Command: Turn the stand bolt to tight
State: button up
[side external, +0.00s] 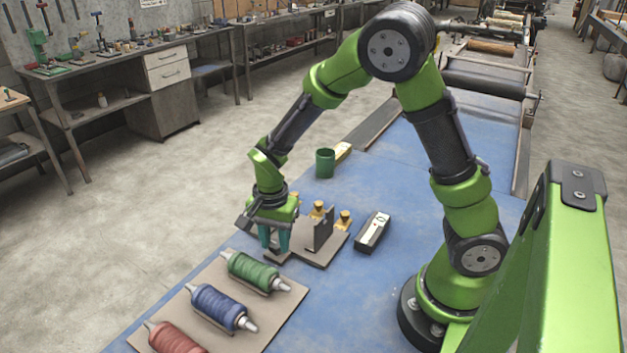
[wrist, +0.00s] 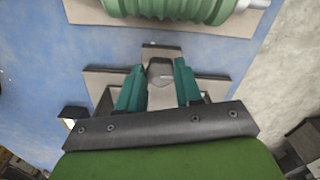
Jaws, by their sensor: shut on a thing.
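My gripper (side external: 274,244) points down at the front left end of the stand (side external: 322,258), a flat brown-grey base with an upright dark plate. In the wrist view its two teal fingers (wrist: 159,76) are shut on a grey piece between them, which looks like the head of the stand bolt (wrist: 160,71). The bolt is hidden behind the fingers in the side view. How tight the bolt is cannot be told.
A dark box with a pale face (side external: 373,232) lies to the right. A green cup (side external: 325,163) stands farther back. A board with green (side external: 252,269), blue (side external: 219,307) and red (side external: 176,339) spools lies in front.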

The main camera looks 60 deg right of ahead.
aim_at(276, 244)
dwell(0.5)
jog(key=o, duration=1)
jog(key=shift+o, duration=0.2)
jog(key=shift+r, duration=0.15)
notch_tip(276, 244, up, 17)
